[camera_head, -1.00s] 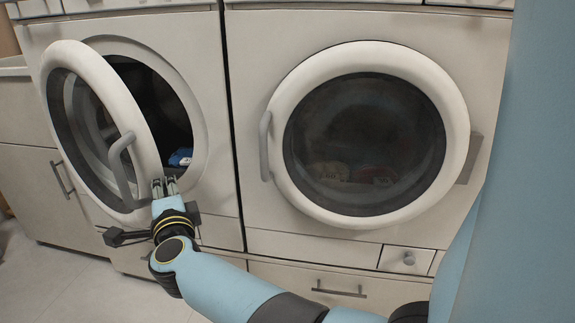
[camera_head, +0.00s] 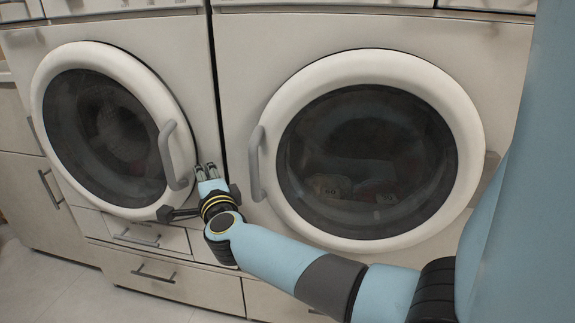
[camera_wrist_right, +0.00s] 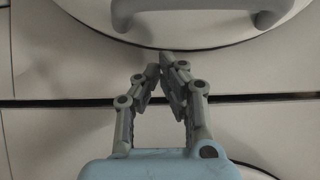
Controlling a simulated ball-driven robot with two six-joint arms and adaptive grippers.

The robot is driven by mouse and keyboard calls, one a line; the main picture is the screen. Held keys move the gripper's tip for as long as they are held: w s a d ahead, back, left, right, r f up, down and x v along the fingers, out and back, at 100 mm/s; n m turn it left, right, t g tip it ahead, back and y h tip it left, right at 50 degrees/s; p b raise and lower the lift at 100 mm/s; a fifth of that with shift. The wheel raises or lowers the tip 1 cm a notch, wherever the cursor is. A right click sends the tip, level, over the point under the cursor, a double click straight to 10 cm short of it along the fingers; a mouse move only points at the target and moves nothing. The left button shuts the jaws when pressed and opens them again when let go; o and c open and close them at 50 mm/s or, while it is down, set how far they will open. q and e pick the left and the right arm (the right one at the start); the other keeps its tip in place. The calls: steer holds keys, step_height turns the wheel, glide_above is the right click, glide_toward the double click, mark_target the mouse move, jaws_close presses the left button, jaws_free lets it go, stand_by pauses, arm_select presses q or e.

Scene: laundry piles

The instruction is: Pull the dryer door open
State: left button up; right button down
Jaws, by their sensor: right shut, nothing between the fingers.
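Two front-loading machines stand side by side; I cannot tell which is the dryer. The left machine's round door (camera_head: 62,68) looks shut or nearly so, its grey handle (camera_head: 171,157) on its right side. The right machine's door (camera_head: 452,98) looks shut, its grey handle (camera_head: 256,165) on its left side. My right gripper (camera_head: 206,171) is shut and empty, between the two handles and closer to the left one. In the right wrist view, the gripper (camera_wrist_right: 163,66) points at a door's white rim, with a handle (camera_wrist_right: 190,12) just beyond. My left gripper is not in view.
A narrow dark gap (camera_head: 215,100) separates the machines. Drawers with handles (camera_head: 153,276) lie below them, and a cabinet (camera_head: 35,190) stands at the left. Laundry shows dimly behind the right door's glass. Open floor (camera_head: 45,280) is at lower left.

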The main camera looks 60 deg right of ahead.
steer(key=p+v, duration=0.1)
steer(key=v, duration=0.8)
steer(key=s+a+f+n+g+y+p, duration=0.1)
steer(key=s+a+f+n+y+p, duration=0.15)
steer(key=f+n, duration=0.35)
steer(key=s+a+f+n+g+y+p, duration=0.1)
steer(key=s+a+f+n+y, duration=0.2)
steer(key=f, duration=0.5)
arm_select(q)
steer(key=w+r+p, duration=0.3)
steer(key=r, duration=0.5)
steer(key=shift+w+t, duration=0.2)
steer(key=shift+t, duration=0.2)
arm_select(e)
steer(key=s+a+f+n+g+y, duration=0.1)
steer(key=s+f+n+g+y, duration=0.2)
steer(key=s+f, duration=1)
steer(key=shift+s+n+g, duration=1.1)
steer(key=shift+s+n, duration=0.4)
steer(key=shift+n, duration=1.4)
steer(key=shift+a+f, duration=0.1)
